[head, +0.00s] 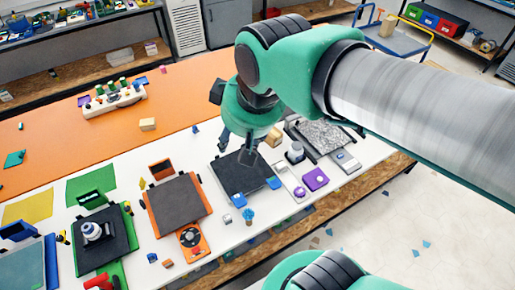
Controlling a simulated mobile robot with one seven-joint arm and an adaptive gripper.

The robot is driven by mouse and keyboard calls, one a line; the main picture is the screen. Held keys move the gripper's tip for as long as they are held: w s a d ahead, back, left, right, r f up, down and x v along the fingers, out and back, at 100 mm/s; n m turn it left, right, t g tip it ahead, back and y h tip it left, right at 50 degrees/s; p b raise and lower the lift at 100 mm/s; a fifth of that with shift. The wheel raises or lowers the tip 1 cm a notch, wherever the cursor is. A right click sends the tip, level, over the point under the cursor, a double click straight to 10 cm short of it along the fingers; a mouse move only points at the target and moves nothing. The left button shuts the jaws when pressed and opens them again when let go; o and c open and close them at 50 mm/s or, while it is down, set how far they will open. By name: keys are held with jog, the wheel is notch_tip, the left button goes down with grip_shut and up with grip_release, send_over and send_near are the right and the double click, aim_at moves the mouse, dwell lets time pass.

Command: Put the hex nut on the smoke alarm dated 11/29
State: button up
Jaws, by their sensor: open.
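My gripper (245,156) points down over the dark bed of a blue-cornered printer (241,175) near the middle of the table. Its fingers are small here, and I see nothing held between them. I cannot pick out the hex nut for certain; several small parts lie along the front edge, among them a blue one (249,215). I cannot make out a smoke alarm or any date. One white round object (92,231) sits on the dark bed at the left, and another pale round object (295,153) stands right of my gripper.
An orange-framed printer (178,207) stands left of my gripper. A purple block (315,179) and a grey-bedded printer (322,136) are to its right. A red object (101,282) is at the front left. The orange strip (60,150) at the back is mostly clear.

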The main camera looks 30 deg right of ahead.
jog(key=s+d, duration=0.1)
jog(key=s+f+m, duration=0.1)
jog(key=s, duration=0.1)
jog(key=s+d+m, duration=0.1)
jog(key=s, duration=0.1)
jog(key=shift+d+f+t, duration=0.3)
notch_tip(320, 180, down, 4)
jog(key=b, duration=0.3)
jog(key=shift+r+b, duration=0.15)
jog(key=shift+b, duration=0.2)
